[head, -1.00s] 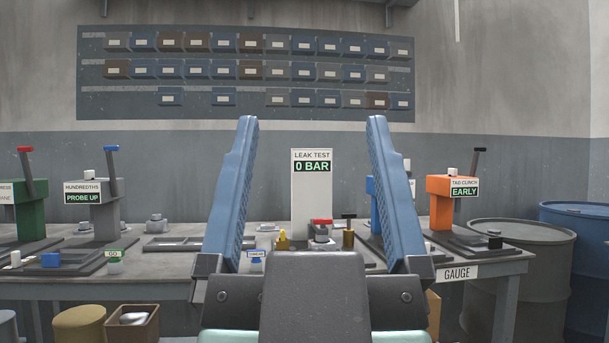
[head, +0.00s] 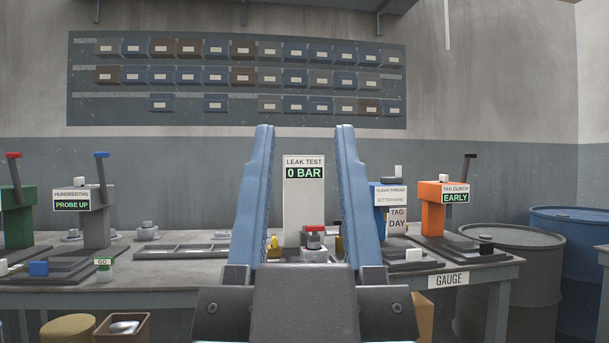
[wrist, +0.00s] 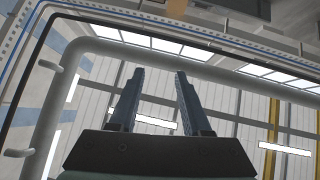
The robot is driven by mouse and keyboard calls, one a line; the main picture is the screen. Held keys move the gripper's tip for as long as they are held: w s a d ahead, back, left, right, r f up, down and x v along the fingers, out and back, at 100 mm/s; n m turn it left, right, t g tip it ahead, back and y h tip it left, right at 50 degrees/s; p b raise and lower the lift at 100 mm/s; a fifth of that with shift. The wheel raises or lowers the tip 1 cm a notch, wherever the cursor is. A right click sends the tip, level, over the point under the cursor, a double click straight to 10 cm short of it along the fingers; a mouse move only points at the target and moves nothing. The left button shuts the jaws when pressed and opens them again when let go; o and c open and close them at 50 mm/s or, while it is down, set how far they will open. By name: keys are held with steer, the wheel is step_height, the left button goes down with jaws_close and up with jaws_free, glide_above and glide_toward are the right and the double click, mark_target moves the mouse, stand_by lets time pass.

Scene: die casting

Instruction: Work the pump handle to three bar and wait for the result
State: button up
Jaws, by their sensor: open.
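The leak test stand (head: 304,210) is a white upright panel on the bench, and its display (head: 304,173) reads 0 BAR. At its foot are a grey block with a red-topped part (head: 314,230) and a yellow-tipped part (head: 274,243); I cannot tell for sure which is the pump handle. My gripper (head: 304,135) is open and empty, its two blue fingers pointing up in front of the stand, one on each side of it. In the wrist view my gripper (wrist: 154,72) shows both fingers apart with nothing between them.
The gauge bench (head: 448,281) carries a green press, a grey HUNDREDTHS stand (head: 97,215) reading PROBE UP, and an orange TAG CLINCH stand (head: 432,205) reading EARLY. A TAG DAY sign (head: 397,221) stands right of the stand. Drums (head: 508,280) stand at the right. Bins (head: 250,75) hang behind.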

jaws_close()
stand_by(1.3)
